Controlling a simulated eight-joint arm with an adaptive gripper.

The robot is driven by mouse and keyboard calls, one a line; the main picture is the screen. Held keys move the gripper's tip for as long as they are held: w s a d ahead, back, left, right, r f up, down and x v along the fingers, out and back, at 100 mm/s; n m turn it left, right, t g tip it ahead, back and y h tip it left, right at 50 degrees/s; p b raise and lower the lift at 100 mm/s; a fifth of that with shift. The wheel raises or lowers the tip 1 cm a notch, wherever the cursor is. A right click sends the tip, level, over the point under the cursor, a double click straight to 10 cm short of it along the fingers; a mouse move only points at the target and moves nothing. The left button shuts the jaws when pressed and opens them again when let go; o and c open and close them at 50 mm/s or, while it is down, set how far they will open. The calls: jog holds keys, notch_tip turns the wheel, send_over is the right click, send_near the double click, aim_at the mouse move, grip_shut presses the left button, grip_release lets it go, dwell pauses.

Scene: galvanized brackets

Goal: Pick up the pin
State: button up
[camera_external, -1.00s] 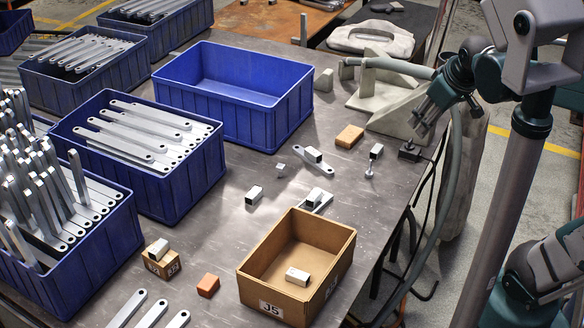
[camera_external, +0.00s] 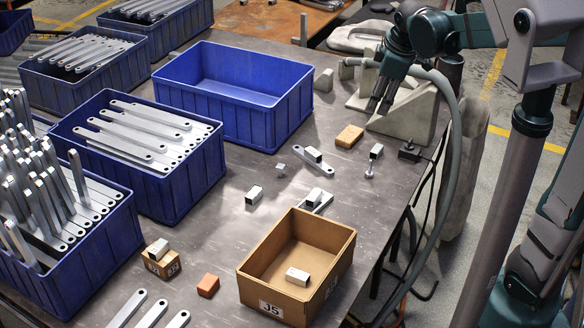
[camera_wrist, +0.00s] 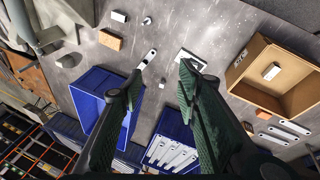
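The pin (camera_external: 369,172) is a small pale metal piece with a rounded end, on the grey table near its right edge, just in front of a small metal block (camera_external: 376,151). In the wrist view the pin (camera_wrist: 147,20) is small, near the top, beyond my fingertips. My gripper (camera_external: 378,106) is above the table's back right part, behind and above the pin and apart from it. In the wrist view its fingers (camera_wrist: 160,70) are spread with nothing between them, so it is open and empty.
A wooden block (camera_external: 350,136) lies behind the pin and a metal bracket (camera_external: 319,167) with a block to its left. A cardboard box (camera_external: 344,262) stands in front, an empty blue bin (camera_external: 283,115) at back left. A grey angled fixture (camera_external: 412,118) stands beneath the gripper.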

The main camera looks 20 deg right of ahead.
jog(key=w+a+f+n+g, duration=0.1)
jog(key=w+a+f+n, duration=0.35)
jog(key=w, duration=0.45)
jog(key=n+g, duration=0.3)
jog(key=n, duration=0.8)
send_over(281, 166)
jog(key=shift+h, duration=0.3)
notch_tip(281, 166, down, 24)
jog(key=shift+d+r, duration=0.15)
jog(key=shift+a+f+n, duration=0.2)
jog(key=shift+f+n, duration=0.05)
jog(key=shift+f, duration=0.1)
jog(key=shift+f, duration=1.3)
jog(key=shift+w+f+b, duration=0.1)
jog(key=shift+f+b, duration=0.55)
jog(key=shift+f, duration=1.95)
